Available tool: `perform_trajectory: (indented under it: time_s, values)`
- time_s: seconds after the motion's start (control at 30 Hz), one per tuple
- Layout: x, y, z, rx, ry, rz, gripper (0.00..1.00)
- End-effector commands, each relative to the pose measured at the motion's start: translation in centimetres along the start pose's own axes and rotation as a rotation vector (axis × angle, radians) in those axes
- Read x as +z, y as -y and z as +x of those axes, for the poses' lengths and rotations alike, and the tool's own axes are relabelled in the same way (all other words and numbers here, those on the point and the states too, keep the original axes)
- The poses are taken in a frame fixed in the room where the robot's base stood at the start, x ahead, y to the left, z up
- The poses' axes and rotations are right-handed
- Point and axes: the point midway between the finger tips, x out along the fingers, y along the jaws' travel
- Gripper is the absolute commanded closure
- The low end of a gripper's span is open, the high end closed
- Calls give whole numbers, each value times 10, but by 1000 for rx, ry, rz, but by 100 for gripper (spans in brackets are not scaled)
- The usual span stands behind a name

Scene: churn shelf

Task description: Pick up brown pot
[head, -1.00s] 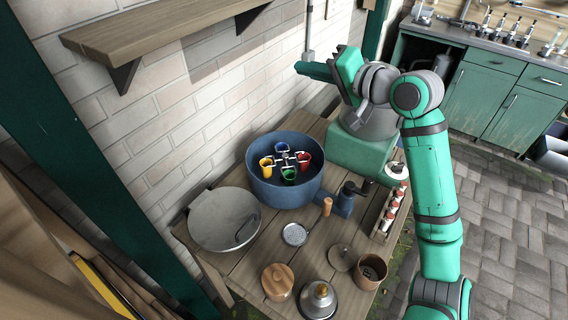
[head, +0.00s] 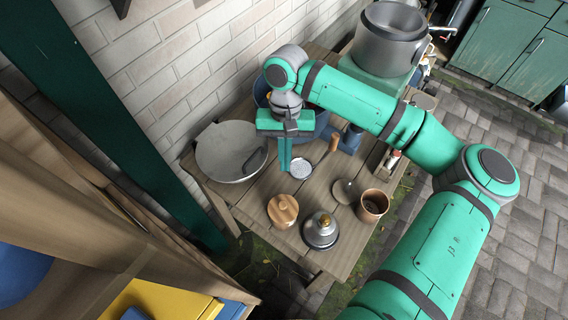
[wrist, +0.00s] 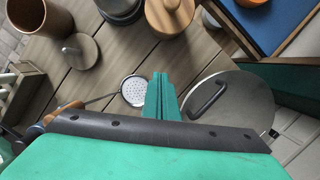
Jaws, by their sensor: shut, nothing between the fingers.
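The brown pot (head: 372,206), an open cylindrical vessel, stands upright at the right front of the wooden table. It also shows in the wrist view at the top left (wrist: 42,18), partly cut off by the frame. My gripper (head: 285,166) is above the table, between the large metal lid and the small round strainer, left of and behind the brown pot and apart from it. Its green fingers are together and empty; they also show in the wrist view (wrist: 160,80).
A lidded wooden canister (head: 283,210) and a metal bell-shaped item (head: 320,230) stand left of the pot. A small lid (head: 345,191) lies beside it. The large metal lid (head: 225,150) is at the left. My arm partly hides a blue pot (head: 262,90).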

Motion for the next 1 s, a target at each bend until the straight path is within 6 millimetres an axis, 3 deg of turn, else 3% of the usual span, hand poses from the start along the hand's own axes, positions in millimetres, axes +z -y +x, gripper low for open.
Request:
perform_trajectory:
  time_s: [0.43, 0.7, 1.0]
  values:
    - [1, 0, 82, -2, 1, -2, 100]
    - [33, 0, 86, -2, -2, -1, 100]
    - [39, 0, 88, -3, -2, 1, 100]
